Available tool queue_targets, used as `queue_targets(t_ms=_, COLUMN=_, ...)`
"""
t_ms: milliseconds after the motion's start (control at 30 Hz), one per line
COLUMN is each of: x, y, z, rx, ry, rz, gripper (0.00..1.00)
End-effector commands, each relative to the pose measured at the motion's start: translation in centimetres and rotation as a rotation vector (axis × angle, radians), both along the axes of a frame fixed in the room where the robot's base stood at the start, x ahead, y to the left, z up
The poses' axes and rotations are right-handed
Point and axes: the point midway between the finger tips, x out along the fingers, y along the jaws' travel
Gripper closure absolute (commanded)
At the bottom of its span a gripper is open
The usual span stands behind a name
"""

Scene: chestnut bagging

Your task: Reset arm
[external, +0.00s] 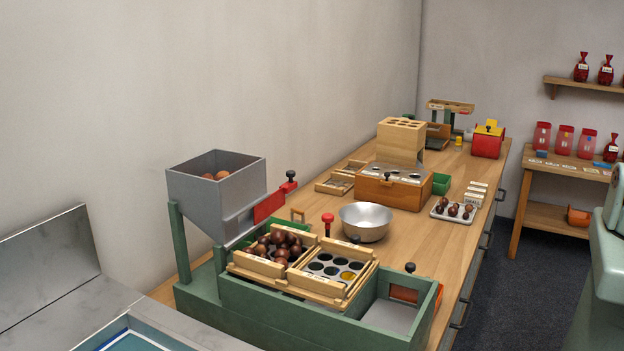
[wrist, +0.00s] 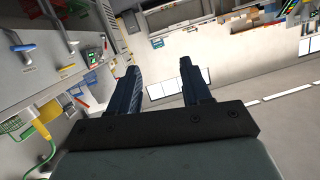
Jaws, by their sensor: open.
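My gripper (wrist: 156,82) shows in the wrist view, with its two dark fingers spread apart and nothing between them. It points away from the bench, towards a distant part of the room with windows, walls and equipment. In the external view the fingers are out of frame; only a pale green part of my arm (external: 606,265) shows at the right edge. It is apart from the bench and touches nothing that I can see.
A long wooden bench (external: 415,235) carries a grey hopper (external: 215,195), a green sorting box (external: 270,315) with chestnuts (external: 282,243), a metal bowl (external: 366,221) and a small chestnut tray (external: 452,211). A side table (external: 570,165) with red bags stands at the right. Dark floor lies between.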

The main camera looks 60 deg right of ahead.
Motion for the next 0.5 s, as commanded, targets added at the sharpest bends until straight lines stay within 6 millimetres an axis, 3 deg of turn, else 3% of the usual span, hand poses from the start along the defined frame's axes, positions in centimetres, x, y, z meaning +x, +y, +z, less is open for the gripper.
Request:
queue_targets(t_ms=267, x=5.4, y=-2.0, z=-4.4, rx=-0.111, ry=0.127, rz=-0.113, gripper=0.52)
queue_targets(t_ms=367, x=8.1, y=-3.0, z=-6.0, rx=-0.158, ry=0.176, rz=-0.167, gripper=0.52)
queue_targets(t_ms=500, x=13.1, y=-5.3, z=-9.1, rx=-0.245, ry=0.271, rz=-0.278, gripper=0.52)
